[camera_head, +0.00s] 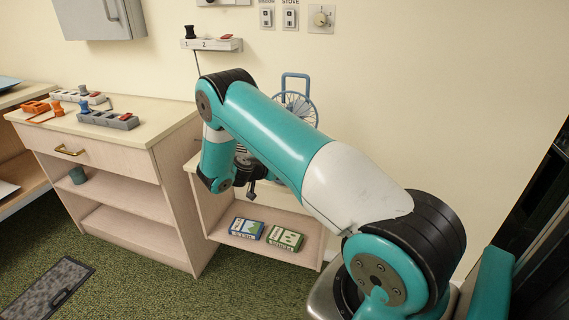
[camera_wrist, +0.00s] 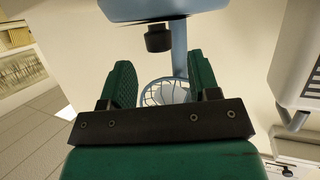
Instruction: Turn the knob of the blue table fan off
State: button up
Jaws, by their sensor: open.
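The blue table fan (camera_head: 297,106) stands on the low shelf unit against the wall, its lower part hidden behind my arm. In the wrist view its light-blue base (camera_wrist: 150,9) fills the top edge, with the stem and wire cage (camera_wrist: 165,92) below it. A dark knob (camera_wrist: 158,40) sticks out from the base. My gripper (camera_wrist: 160,68) has its two green fingers apart with nothing held. The knob shows above the gap between them, apart from both. In the head view my gripper (camera_head: 249,184) is small and partly hidden by my arm. The knob's setting cannot be read.
A white slotted appliance (camera_wrist: 300,62) stands close on the right in the wrist view. Two boxes (camera_head: 247,228) (camera_head: 284,237) lie on the lower shelf. Switch strips (camera_head: 108,119) sit on the left cabinet. A wall ledge (camera_head: 212,44) and wall switches hang above.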

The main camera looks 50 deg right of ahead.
jog(key=shift+x, duration=1.9)
jog(key=c, duration=0.9)
jog(key=shift+n, duration=0.3)
jog(key=n+t, duration=0.1)
jog(key=t, duration=0.1)
jog(key=n+t+y, duration=0.1)
jog(key=n+t, duration=0.3)
jog(key=shift+s+d+y, duration=0.1)
jog(key=shift+s+y, duration=0.2)
jog(key=shift+r+n+t+y+p, duration=0.2)
jog(key=shift+n+t+y+p, duration=0.5)
jog(key=shift+n+t, duration=0.3)
jog(key=shift+n+t+y+p, duration=0.4)
jog(key=shift+n+p, duration=0.1)
jog(key=shift+p, duration=0.05)
jog(key=shift+f+n+t, duration=0.15)
jog(key=shift+n+t, duration=0.15)
